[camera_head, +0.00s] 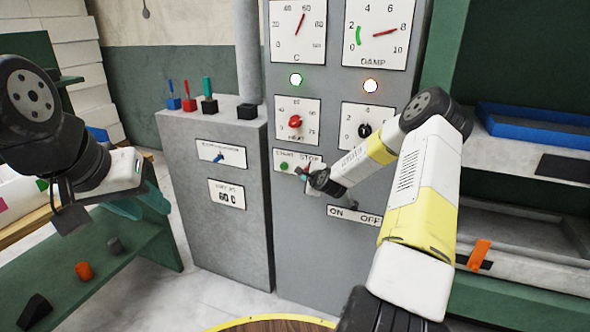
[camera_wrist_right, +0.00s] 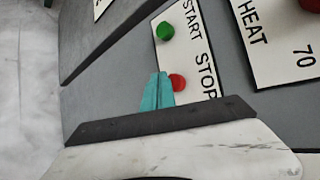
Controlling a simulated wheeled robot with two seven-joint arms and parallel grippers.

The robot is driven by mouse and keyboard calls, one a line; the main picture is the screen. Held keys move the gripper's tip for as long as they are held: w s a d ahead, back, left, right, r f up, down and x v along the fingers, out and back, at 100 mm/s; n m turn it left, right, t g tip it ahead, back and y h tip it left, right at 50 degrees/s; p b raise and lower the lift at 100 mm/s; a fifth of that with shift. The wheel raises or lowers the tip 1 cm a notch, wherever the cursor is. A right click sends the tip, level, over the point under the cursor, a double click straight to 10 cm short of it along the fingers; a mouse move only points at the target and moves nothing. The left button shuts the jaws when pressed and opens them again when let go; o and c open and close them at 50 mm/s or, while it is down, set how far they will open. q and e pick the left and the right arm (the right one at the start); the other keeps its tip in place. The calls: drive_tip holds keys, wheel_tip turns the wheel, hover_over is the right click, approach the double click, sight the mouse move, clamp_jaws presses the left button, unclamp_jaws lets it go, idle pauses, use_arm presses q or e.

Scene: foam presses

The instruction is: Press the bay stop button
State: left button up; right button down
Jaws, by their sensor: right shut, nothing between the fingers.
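The start/stop plate (camera_head: 283,155) is on the grey control panel, with a green start button (camera_head: 284,165). The red stop button (camera_wrist_right: 178,83) shows in the right wrist view beside the word STOP; the green button (camera_wrist_right: 165,31) is above it. My right gripper (camera_wrist_right: 157,90) is shut and empty, its teal fingertips right beside the red button in that view; I cannot tell whether they touch it. In the head view my right gripper (camera_head: 305,174) is at the plate and hides the stop button. My left gripper (camera_head: 137,208) is at the left, its teal fingers partly visible, apart from the panel.
Above the plate are the HEAT dial with a red knob (camera_head: 295,121) and another dial with a black knob (camera_head: 364,130). An ON/OFF plate (camera_head: 354,215) is below. A grey cabinet (camera_head: 235,255) with coloured levers stands left. A green shelf (camera_head: 75,275) holds small pieces.

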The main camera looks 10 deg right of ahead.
idle(0.3)
drive_tip(key=shift+w+d, duration=0.25)
drive_tip(key=shift+w, duration=0.1)
drive_tip(key=shift+w+d, duration=0.3)
drive_tip(key=shift+w, duration=0.15)
idle(1.0)
drive_tip(key=shift+s, duration=0.1)
drive_tip(key=shift+s+a, duration=0.55)
drive_tip(key=shift+s, duration=0.15)
drive_tip(key=s+a, duration=0.2)
drive_tip(key=s, duration=0.2)
drive_tip(key=shift+s+a, duration=0.1)
drive_tip(key=shift+a, duration=0.3)
idle(0.4)
